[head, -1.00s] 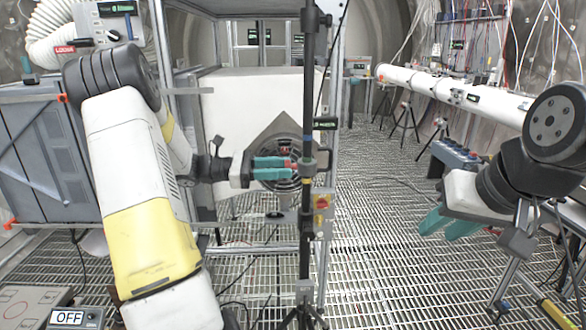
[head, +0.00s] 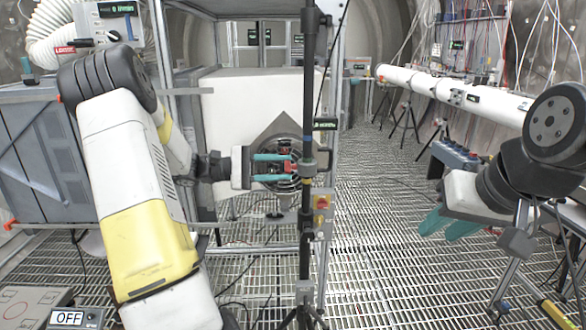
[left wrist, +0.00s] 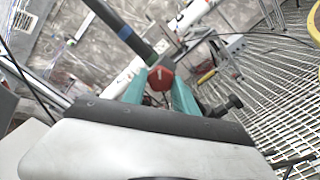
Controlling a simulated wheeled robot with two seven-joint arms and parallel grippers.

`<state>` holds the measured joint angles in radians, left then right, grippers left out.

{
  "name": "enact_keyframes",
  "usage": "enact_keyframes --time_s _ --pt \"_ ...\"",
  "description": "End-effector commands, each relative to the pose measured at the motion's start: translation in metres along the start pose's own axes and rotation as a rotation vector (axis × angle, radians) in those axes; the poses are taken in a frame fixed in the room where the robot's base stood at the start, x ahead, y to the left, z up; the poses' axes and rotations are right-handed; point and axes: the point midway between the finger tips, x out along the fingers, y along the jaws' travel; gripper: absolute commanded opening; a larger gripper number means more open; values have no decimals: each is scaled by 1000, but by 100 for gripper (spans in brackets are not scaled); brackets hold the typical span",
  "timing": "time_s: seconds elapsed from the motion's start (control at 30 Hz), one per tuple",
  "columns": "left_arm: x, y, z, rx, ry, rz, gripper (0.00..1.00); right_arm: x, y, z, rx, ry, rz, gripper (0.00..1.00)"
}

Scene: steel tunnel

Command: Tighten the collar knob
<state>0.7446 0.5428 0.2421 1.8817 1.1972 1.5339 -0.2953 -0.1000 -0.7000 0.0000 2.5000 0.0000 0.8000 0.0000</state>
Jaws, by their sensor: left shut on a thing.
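The red collar knob (head: 290,167) sits on the left side of the collar (head: 308,167), which is around a black upright pole (head: 308,100). My left gripper (head: 287,168) reaches in from the left with its teal fingers above and below the knob and is shut on it. In the left wrist view the red knob (left wrist: 160,78) shows between the two fingertips, with the dark pole (left wrist: 125,32) just beyond it. My right gripper (head: 442,229) hangs at the right, far from the pole, its teal fingers apart and empty.
A red-and-yellow switch box (head: 321,203) is just below the collar, and a small display (head: 325,124) is above it. A round dark flange (head: 283,145) on a white panel stands behind. A long white tube (head: 450,92) runs at the right.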

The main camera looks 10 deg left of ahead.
Motion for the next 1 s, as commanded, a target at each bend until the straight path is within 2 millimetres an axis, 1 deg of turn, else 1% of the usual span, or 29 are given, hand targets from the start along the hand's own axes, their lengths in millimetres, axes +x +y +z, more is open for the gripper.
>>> enact_keyframes --time_s 0.2,0.4,0.87,0.9,0.97,1.0 --pt "0 0 0 106 0 0 0 0 0 0 0 0 0 32" --pt "0 0 0 155 0 0 0 0 0 0 0 0 0 32" --pt "0 0 0 168 1 0 0 0 0 0 0 0 0 32" --pt "0 0 0 168 1 0 36 0 0 0 0 0 0 32" --pt "0 0 0 168 0 0 48 0 0 0 0 0 0 32" --pt "0 0 0 168 0 0 56 0 0 0 0 0 0 32"
